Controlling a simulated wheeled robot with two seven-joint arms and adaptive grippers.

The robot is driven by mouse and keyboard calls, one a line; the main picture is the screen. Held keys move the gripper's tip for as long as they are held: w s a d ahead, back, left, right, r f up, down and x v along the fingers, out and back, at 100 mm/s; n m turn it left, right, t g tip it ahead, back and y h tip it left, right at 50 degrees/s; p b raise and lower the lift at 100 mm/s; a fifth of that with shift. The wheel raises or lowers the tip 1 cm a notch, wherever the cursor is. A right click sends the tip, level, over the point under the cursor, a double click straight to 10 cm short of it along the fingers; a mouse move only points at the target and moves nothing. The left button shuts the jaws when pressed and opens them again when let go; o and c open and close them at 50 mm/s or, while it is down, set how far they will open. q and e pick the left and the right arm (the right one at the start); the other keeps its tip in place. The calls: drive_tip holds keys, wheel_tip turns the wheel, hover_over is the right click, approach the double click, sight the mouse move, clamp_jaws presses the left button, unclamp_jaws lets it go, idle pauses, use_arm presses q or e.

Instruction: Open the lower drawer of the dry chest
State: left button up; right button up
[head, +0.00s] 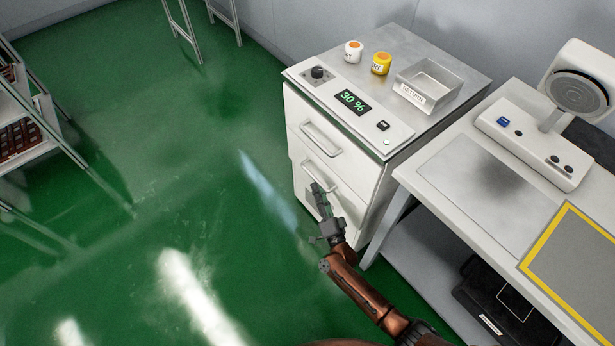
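The dry chest (375,178) is a white cabinet standing on the green floor, with a sloped panel on top reading 30 %. Its upper drawer has a bar handle (320,140). The lower drawer (302,178) has a similar handle (333,184), partly hidden by my gripper. Both drawers look closed. My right gripper (319,190) is at the left part of the lower handle, in front of the drawer. Whether its fingers touch or close around the handle cannot be made out. My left gripper is out of view.
On the chest stand a white jar (353,52), a yellow jar (381,64) and a metal RETURN tray (428,84). A workbench (470,190) with a white device (535,135) adjoins on the right. A rack (40,120) stands at left. The floor before the chest is clear.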

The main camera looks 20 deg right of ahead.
sight(313, 176)
drive_tip(key=b+x, duration=0.1)
drive_tip(key=x, duration=0.3)
drive_tip(key=shift+w+f, duration=0.1)
drive_tip(key=shift+w, duration=0.05)
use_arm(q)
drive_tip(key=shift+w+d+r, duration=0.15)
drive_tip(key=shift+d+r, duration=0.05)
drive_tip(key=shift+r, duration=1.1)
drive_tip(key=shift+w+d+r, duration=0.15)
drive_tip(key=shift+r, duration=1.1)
use_arm(e)
drive_tip(key=shift+x, duration=0.85)
clamp_jaws()
